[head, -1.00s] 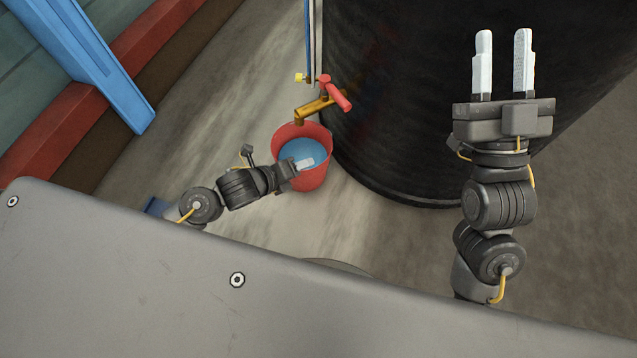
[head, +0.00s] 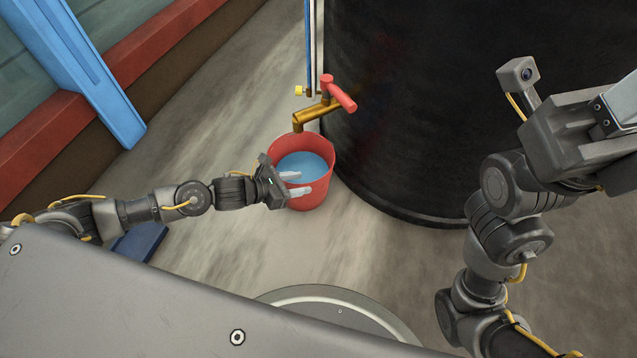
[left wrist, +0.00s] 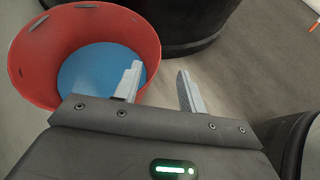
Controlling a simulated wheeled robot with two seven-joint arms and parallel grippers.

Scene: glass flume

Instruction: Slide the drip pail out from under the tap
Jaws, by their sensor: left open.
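The drip pail (head: 318,198) is red, upright on the floor under the brass tap (head: 312,113), with a flat blue surface inside. It also fills the upper left of the left wrist view (left wrist: 100,24). My left gripper (head: 305,182) is open and empty at the pail's near side. In the left wrist view its left finger overlaps the pail's inside and its right finger is outside the rim; I cannot tell whether either touches.
A large black tank (head: 420,110) stands close behind and right of the pail. The tap has a red handle (head: 340,95). A blue post (head: 85,70) and red ledge (head: 150,45) are at left.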

